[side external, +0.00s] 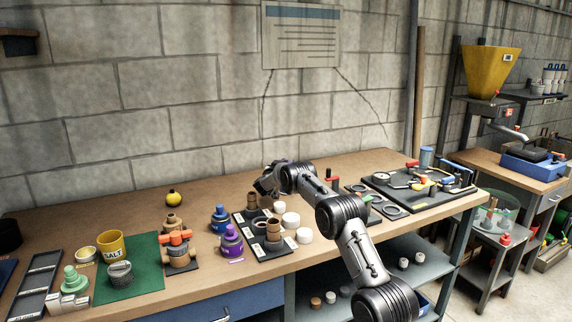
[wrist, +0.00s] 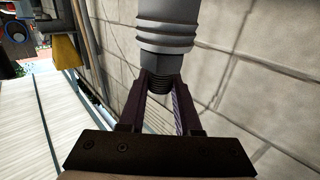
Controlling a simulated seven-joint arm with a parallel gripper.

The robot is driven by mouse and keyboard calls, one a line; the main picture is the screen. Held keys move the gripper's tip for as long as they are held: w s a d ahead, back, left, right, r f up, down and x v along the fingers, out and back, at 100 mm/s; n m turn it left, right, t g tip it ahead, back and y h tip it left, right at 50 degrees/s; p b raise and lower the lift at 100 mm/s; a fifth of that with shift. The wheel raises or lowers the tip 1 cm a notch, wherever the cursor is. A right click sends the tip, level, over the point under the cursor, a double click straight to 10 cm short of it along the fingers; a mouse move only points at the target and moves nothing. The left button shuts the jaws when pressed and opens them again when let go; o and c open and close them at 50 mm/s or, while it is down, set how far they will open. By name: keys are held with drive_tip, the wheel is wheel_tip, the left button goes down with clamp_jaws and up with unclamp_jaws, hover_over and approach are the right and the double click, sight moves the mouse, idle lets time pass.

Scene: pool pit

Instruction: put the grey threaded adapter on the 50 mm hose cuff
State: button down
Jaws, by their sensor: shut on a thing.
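My gripper (wrist: 160,88) is shut on a grey ribbed fitting (wrist: 165,35), which looks like the grey threaded adapter. Its dark threaded end sits between the fingers, and its wider ribbed part extends beyond them. In the side external view my gripper (side external: 265,186) is over the back of the bench, near a dark tray (side external: 250,217). The fitting cannot be made out there. Brown stepped cuffs stand on the tray, one at the back (side external: 252,201) and one in front (side external: 273,232). Their labels are too small to read, so I cannot tell which is the 50 mm hose cuff.
White caps (side external: 291,220) stand right of the tray. Purple (side external: 231,240) and blue (side external: 220,218) fittings stand left of it. An orange-handled valve (side external: 176,240) and a yellow salt tub (side external: 111,244) are farther left. The back left bench is mostly clear.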

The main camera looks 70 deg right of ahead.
drive_tip(key=shift+f, duration=0.1)
drive_tip(key=c, duration=0.6)
unclamp_jaws()
